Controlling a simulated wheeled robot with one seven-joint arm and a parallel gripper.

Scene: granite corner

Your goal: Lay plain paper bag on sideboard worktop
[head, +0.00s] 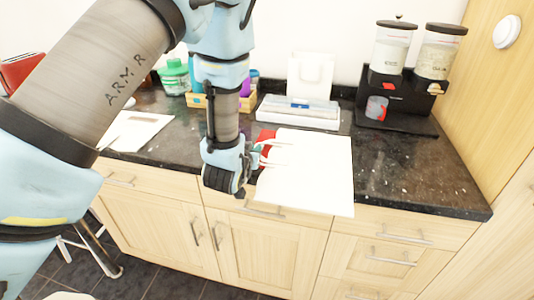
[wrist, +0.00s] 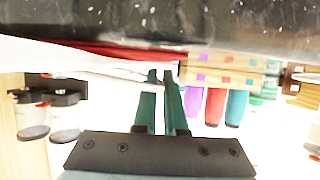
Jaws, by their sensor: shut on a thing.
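A flat white paper bag (head: 318,165) lies level over the front of the dark sideboard worktop (head: 400,170), with its near part past the front edge. My gripper (head: 262,152) is at the bag's left end, shut on it near what look like thin white handles. In the wrist view my fingers (wrist: 162,76) are close together, and the white bag (wrist: 60,55) runs off to the left. I cannot tell whether the bag touches the worktop.
A red thing (head: 266,135) shows beside the bag. Behind are a white tray (head: 298,112), an upright white bag (head: 310,72) and a wooden organizer (head: 248,102). A black dispenser stand (head: 400,115) is at right. Worktop right of the held bag is bare. A pale sheet (head: 138,130) lies left.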

